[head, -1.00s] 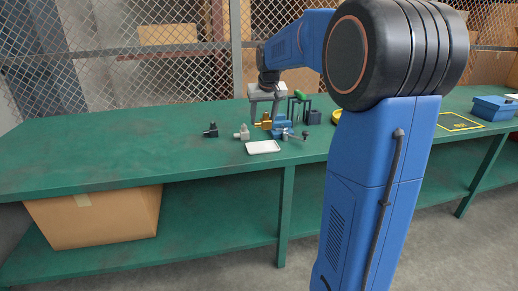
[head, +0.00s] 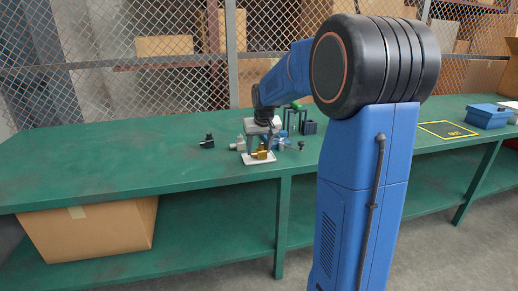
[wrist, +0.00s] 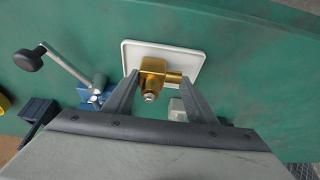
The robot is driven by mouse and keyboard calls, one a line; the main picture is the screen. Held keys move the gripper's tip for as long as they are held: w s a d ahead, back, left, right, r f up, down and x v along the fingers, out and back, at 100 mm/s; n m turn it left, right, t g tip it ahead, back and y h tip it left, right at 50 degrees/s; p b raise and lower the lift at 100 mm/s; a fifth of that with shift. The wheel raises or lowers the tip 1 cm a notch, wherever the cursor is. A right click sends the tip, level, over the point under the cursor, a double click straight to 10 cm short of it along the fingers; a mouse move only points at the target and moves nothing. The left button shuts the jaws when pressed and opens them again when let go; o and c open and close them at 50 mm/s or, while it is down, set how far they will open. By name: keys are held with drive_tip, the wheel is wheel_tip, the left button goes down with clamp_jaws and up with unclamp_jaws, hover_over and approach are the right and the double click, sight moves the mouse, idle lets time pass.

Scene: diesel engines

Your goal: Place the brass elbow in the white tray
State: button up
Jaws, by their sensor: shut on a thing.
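The brass elbow (wrist: 153,75) is between the two fingers of my gripper (wrist: 155,95) in the wrist view, which are shut on it. In the head view the brass elbow (head: 261,153) shows below my gripper (head: 260,148). The white tray (wrist: 130,48) lies on the green bench, behind and beneath the elbow in the wrist view. In the head view the tray (head: 250,161) is directly under the elbow. I cannot tell whether the elbow touches the tray.
A blue device with a crank handle (wrist: 60,68) stands left of the tray in the wrist view. A dark fitting (head: 207,142) and a grey fitting (head: 238,145) stand nearby on the bench (head: 120,165). The bench's left part is clear.

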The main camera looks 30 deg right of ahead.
drive_tip(key=o, duration=1.3)
drive_tip(key=shift+f, duration=0.1)
drive_tip(key=shift+v, duration=6.2)
drive_tip(key=s+a+f+n, duration=0.1)
drive_tip(key=s+a+f, duration=0.3)
drive_tip(key=s, duration=0.7)
drive_tip(key=s+a+f+n, duration=0.1)
drive_tip(key=s+a+f, duration=0.3)
drive_tip(key=s+a, duration=0.3)
drive_tip(key=s+a+f+n+y, duration=0.1)
drive_tip(key=s+a+f, duration=0.4)
drive_tip(key=s, duration=1.1)
drive_tip(key=shift+s+a+t, duration=0.3)
drive_tip(key=shift+s+a, duration=0.05)
drive_tip(key=shift+a, duration=0.15)
